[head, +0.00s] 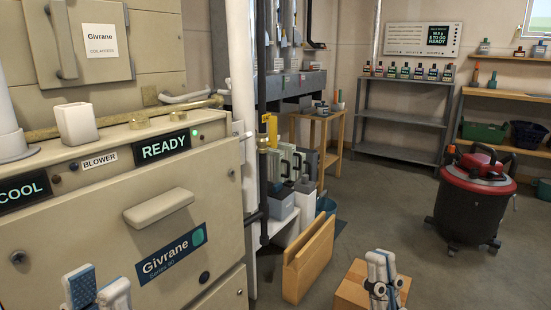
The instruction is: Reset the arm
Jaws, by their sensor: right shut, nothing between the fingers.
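My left gripper (97,290) shows at the bottom left edge of the head view, in front of the beige furnace's lower panel. Its two fingers stand apart with a gap between them, and one blue pad shows. Nothing is seen between them. My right gripper (381,270) is at the bottom, right of centre, with its fingers together and empty. It appears in front of a cardboard-brown box (352,291). Most of both arms is out of view.
The beige furnace (215,180) fills the left, with a lit "READY" display (163,147) and a white cup (76,124) on its ledge. A wooden bin (308,262) stands on the floor. A red-black shop vacuum (474,200) stands right. Grey floor between is clear.

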